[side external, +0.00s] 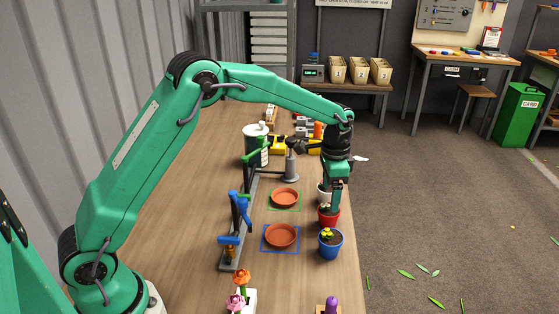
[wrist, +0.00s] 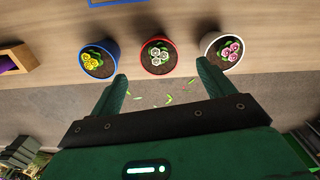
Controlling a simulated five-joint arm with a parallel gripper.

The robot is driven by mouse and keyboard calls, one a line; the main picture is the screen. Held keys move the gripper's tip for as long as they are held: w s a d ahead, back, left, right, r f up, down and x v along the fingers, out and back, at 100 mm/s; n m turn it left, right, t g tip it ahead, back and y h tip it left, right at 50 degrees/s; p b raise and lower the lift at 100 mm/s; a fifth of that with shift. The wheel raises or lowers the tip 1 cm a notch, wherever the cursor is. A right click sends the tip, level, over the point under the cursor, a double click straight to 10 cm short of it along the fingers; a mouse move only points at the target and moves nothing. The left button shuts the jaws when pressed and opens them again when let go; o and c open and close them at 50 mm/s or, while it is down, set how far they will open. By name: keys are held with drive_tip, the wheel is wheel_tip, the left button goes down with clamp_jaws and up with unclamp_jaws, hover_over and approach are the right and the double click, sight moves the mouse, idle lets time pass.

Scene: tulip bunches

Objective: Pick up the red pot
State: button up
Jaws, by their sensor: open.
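The red pot (side external: 328,217) stands upright near the table's right edge in the side view, between the blue pot (side external: 330,244) and the white pot (side external: 323,194). In the wrist view the red pot (wrist: 158,58) holds white flowers and lies ahead of my gripper (wrist: 160,82), between the lines of its two fingers. My gripper (side external: 337,190) is open and empty, and it hides part of the red and white pots in the side view. The blue pot (wrist: 99,60) with yellow flowers and the white pot (wrist: 222,50) with pink flowers flank it.
Two terracotta saucers stand on the table, one on a green-outlined square (side external: 285,198) and one on a blue-outlined square (side external: 281,236). A stand with blue and green clamps (side external: 240,215) rises left of them. A purple item (side external: 331,304) is at the front.

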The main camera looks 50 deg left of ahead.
sight(329, 212)
drive_tip(key=shift+f, duration=0.1)
drive_tip(key=shift+f, duration=1.2)
drive_tip(key=shift+f, duration=0.1)
drive_tip(key=shift+d+f, duration=0.1)
drive_tip(key=shift+f, duration=2.4)
drive_tip(key=shift+c, duration=0.2)
drive_tip(key=c, duration=1.1)
